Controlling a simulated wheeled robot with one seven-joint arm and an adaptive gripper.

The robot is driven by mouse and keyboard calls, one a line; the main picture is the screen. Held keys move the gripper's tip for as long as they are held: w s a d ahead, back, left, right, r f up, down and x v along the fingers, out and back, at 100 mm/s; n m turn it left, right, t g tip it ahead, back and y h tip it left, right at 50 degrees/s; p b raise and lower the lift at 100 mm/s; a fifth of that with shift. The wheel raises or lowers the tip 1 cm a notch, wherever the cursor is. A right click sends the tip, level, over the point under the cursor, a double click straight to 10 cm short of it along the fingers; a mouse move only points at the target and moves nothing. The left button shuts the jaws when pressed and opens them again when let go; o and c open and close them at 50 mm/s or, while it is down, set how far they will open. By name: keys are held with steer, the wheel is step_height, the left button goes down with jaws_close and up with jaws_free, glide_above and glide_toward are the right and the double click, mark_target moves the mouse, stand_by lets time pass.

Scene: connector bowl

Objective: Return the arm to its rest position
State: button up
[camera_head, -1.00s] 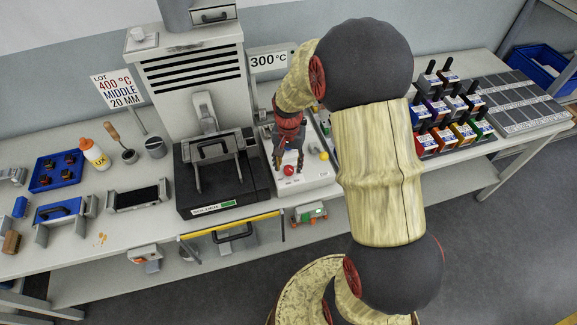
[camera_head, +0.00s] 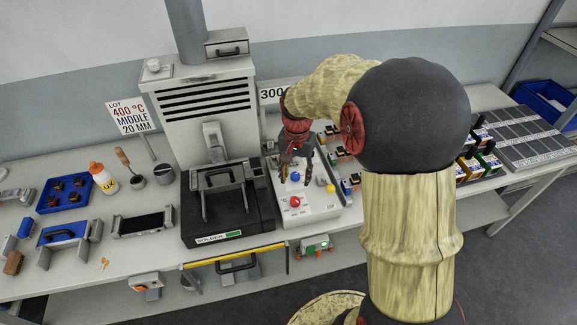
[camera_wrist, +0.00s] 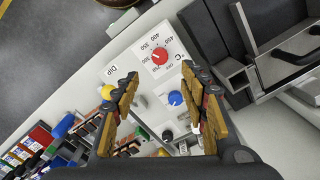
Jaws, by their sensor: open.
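My gripper (camera_head: 295,172) hangs above the white control panel (camera_head: 318,208) to the right of the solder machine. Its fingers are spread and empty. In the wrist view my gripper (camera_wrist: 160,95) shows two tan-padded fingers apart, with the panel between and beyond them. The panel carries a red temperature dial (camera_wrist: 159,57), a blue knob (camera_wrist: 175,98) and a yellow button (camera_head: 330,188). My arm reaches across the right half of the head view and hides part of the bench behind it.
The solder machine (camera_head: 228,236) with its tall vented housing (camera_head: 158,105) stands left of the gripper. A blue tray (camera_head: 45,203), an orange-capped bottle (camera_head: 104,180) and a blue-handled holder (camera_head: 62,234) lie further left. Coloured bins (camera_head: 489,161) stand right, partly behind my arm.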

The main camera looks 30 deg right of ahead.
steer(key=shift+n, duration=0.3)
steer(key=s+a+r+n+t, duration=0.2)
steer(key=s+a+r+n, duration=0.2)
steer(key=s+a+r, duration=0.3)
steer(key=s+a+r+n+t, duration=0.3)
steer(key=s+a+r+n, duration=0.2)
steer(key=s, duration=0.7)
step_height(320, 180, up, 4)
steer(key=shift+a+r+t+b, duration=0.3)
steer(key=shift+a+b, duration=0.1)
steer(key=shift+a, duration=0.55)
steer(key=shift+c, duration=0.5)
